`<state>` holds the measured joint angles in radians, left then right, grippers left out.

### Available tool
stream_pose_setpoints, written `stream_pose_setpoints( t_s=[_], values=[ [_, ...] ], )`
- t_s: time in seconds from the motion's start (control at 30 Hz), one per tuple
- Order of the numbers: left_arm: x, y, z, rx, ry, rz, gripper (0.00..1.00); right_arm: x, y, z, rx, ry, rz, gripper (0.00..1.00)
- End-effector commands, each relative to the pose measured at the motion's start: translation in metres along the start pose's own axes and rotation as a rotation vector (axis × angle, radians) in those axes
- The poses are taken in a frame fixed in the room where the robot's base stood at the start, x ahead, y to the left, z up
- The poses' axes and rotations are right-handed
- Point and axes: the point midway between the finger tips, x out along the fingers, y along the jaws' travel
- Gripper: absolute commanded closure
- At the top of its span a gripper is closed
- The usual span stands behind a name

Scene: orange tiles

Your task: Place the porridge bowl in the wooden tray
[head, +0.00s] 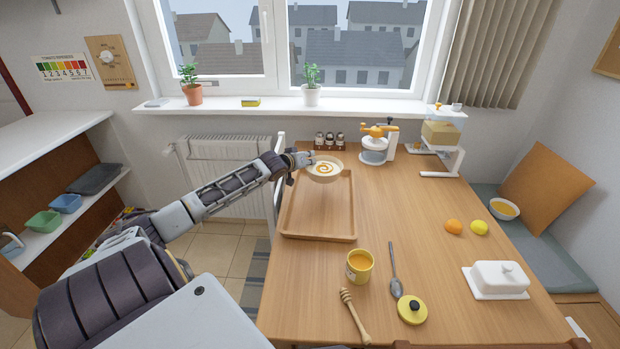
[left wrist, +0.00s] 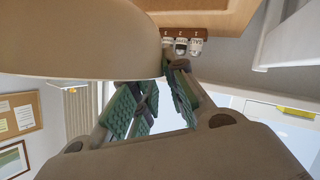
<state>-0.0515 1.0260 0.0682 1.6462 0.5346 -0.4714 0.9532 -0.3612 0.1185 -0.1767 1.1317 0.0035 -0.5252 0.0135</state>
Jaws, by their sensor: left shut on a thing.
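The porridge bowl (head: 325,175), beige with a pale filling and an orange swirl, is upright over the far end of the wooden tray (head: 320,238). My left gripper (head: 308,161) is shut on the bowl's left rim side. In the left wrist view the bowl (left wrist: 80,45) fills the upper left, with its wall at the fingers of my left gripper (left wrist: 160,75). The bowl seems held above the tray, but the exact gap is hard to judge. The rest of the tray is empty. My right gripper is not in view.
Three small jars (head: 329,141) stand behind the tray. A yellow honey pot (head: 359,266), a wooden dipper (head: 352,314), a spoon (head: 394,270) and a yellow lid (head: 412,310) lie in front. A juicer (head: 375,148) stands at the back.

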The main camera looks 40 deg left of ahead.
Motion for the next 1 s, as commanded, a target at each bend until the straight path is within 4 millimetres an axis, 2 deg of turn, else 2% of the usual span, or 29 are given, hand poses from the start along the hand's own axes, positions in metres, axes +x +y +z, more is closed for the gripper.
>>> stream_pose_setpoints(
  t_s=[0.03, 0.2, 0.67, 0.8, 1.0],
  values=[
    [0.003, -0.003, 0.006, -0.002, 0.002, 0.001, 1.00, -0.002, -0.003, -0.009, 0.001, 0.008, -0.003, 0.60],
    [0.009, -0.008, 0.019, 0.000, 0.002, 0.002, 1.00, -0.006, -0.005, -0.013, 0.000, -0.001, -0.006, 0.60],
    [0.011, -0.011, 0.024, -0.001, 0.002, 0.002, 1.00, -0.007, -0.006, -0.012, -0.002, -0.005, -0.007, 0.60],
    [0.015, -0.015, 0.035, -0.002, 0.002, 0.002, 1.00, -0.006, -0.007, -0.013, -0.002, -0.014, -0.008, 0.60],
    [0.021, -0.022, 0.050, -0.001, 0.002, 0.002, 1.00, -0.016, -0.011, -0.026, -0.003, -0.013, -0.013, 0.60]
  ],
)
